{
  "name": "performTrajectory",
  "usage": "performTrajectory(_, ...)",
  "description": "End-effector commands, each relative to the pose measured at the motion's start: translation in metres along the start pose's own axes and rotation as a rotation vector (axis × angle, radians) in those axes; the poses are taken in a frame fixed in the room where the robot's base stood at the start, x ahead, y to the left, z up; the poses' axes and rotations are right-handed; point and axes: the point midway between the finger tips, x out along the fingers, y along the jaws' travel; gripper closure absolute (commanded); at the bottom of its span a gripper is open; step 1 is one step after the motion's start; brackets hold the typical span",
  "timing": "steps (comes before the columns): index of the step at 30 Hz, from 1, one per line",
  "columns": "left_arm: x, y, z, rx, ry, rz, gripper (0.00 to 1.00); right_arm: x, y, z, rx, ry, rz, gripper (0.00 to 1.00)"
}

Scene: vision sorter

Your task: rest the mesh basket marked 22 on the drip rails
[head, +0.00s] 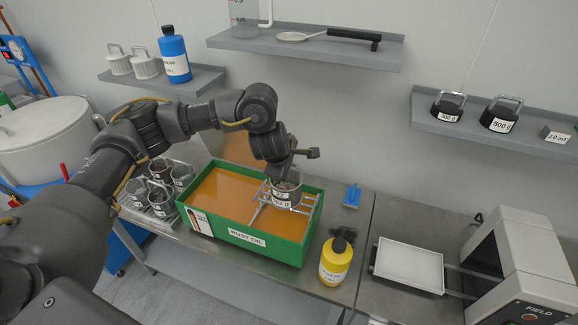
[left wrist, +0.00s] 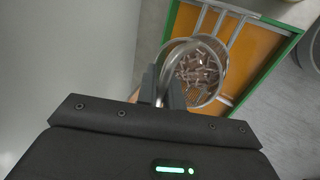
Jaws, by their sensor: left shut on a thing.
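The mesh basket (head: 286,196) is a round metal basket with a white label, only partly readable. It is at the right part of the green oil tank (head: 251,239), over the drip rails (head: 262,206). My left gripper (head: 284,172) is above it, shut on its wire handle. In the left wrist view the gripper (left wrist: 167,97) grips the handle, and the basket (left wrist: 222,74) holds many small metal pieces. The drip rails (left wrist: 214,20) run beside and under it there. I cannot tell whether its base touches them. My right gripper is not in view.
Several other baskets (head: 160,186) stand in a rack left of the tank. A yellow bottle (head: 335,261) and a blue brush-like item (head: 352,195) are right of it. A white tray (head: 408,265) and a grey machine (head: 522,262) are farther right. A shelf (head: 310,47) hangs behind.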

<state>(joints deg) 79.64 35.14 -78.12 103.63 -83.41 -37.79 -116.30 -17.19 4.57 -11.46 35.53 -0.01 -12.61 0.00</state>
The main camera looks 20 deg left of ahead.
Motion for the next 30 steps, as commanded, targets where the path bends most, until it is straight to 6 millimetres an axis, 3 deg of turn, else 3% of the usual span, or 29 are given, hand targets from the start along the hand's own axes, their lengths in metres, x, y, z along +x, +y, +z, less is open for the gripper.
performTrajectory(4,-0.001,0.002,0.000,-0.001,-0.001,0.003,1.00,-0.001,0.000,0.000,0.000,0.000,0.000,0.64)
performTrajectory(6,-0.001,0.002,0.000,-0.001,-0.001,0.003,0.85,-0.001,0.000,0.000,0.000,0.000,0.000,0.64)
performTrajectory(11,-0.001,0.001,0.000,-0.001,0.000,0.002,0.66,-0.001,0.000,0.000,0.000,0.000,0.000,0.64)
performTrajectory(22,-0.007,0.001,0.001,0.003,-0.001,0.001,0.66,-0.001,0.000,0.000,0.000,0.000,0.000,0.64)
performTrajectory(30,-0.048,0.003,0.000,0.006,-0.001,0.007,0.66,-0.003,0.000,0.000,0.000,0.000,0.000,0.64)
